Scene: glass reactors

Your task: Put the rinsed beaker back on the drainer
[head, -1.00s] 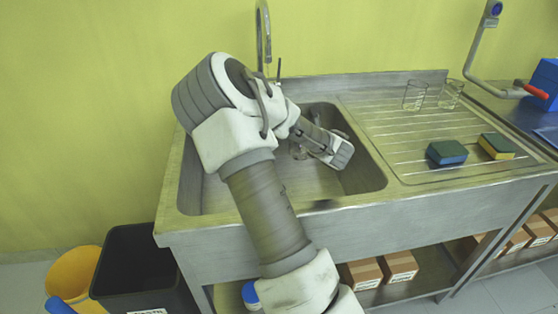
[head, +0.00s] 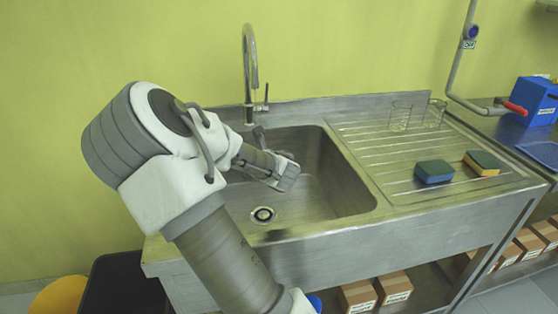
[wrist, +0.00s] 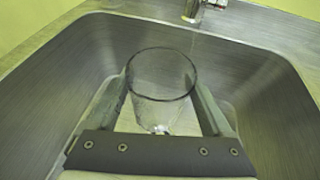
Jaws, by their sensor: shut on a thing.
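A clear glass beaker (wrist: 162,80) stands between the two fingers of my gripper (wrist: 163,90) in the wrist view, its round rim facing the camera. The fingers are shut on its sides. In the head view my gripper (head: 286,178) is over the sink basin, left of the drainer; I cannot make out the held beaker there. The ribbed steel drainer (head: 375,150) lies right of the basin. Two other clear beakers stand on its back part, one left (head: 400,117) and one right (head: 435,114).
Two sponges, one left (head: 434,172) and one right (head: 482,163), lie on the drainer's front right. The drainer's left and middle are clear.

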